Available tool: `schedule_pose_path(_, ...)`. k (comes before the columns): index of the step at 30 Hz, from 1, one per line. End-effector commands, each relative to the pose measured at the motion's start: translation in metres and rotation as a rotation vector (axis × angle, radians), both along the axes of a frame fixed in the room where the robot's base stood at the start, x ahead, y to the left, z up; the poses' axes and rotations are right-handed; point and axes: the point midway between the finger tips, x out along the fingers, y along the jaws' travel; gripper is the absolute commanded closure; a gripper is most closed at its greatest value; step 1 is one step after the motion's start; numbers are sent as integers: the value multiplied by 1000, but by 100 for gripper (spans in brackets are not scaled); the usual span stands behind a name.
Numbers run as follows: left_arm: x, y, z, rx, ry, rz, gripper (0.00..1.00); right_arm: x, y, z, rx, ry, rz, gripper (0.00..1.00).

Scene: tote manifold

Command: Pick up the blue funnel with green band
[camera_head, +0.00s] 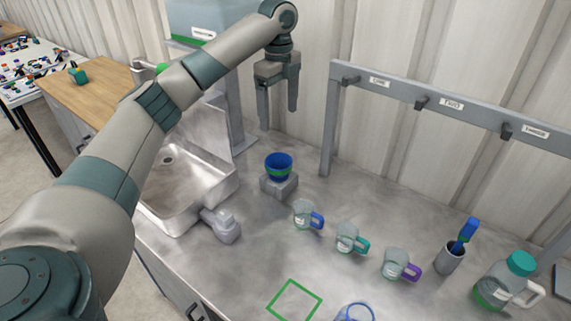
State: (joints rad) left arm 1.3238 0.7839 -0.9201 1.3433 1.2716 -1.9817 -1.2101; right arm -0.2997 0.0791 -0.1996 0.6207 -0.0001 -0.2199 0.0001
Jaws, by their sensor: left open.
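The blue funnel with a green band (278,166) sits upright on a small grey block (279,186) on the metal counter, to the right of the sink. My left gripper (279,116) hangs above the funnel with its fingers pointing down. It is open and empty, its two fingers apart, and clear of the funnel. The funnel's lower part is hidden in the block. My right gripper is not in view.
Clear mugs with blue (304,213), teal (349,239) and purple (399,265) handles stand right of the funnel. A grey cup (449,258) holds a blue brush, near a teal-lidded jug (505,282). A hook rail (440,102) stands behind. A green square outline (294,283) marks the front counter.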

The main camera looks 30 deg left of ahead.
Motion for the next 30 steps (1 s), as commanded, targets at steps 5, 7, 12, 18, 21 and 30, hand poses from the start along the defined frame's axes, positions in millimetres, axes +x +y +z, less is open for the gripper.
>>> schedule_pose_path(5, 0, 0, 0, 0, 0, 0, 15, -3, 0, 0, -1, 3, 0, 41)
schedule_pose_path(7, 0, 0, 0, 0, 0, 0, 15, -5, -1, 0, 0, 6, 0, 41)
schedule_pose_path(12, 0, 0, -2, 0, 1, 0, 15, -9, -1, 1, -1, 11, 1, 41)
schedule_pose_path(18, -1, 1, -19, 1, 3, 1, 15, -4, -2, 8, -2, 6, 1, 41)
schedule_pose_path(21, -1, 0, -33, 1, 3, 1, 15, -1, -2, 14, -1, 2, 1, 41)
schedule_pose_path(30, -1, 0, -87, 0, 4, 1, 15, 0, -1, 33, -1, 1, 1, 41)
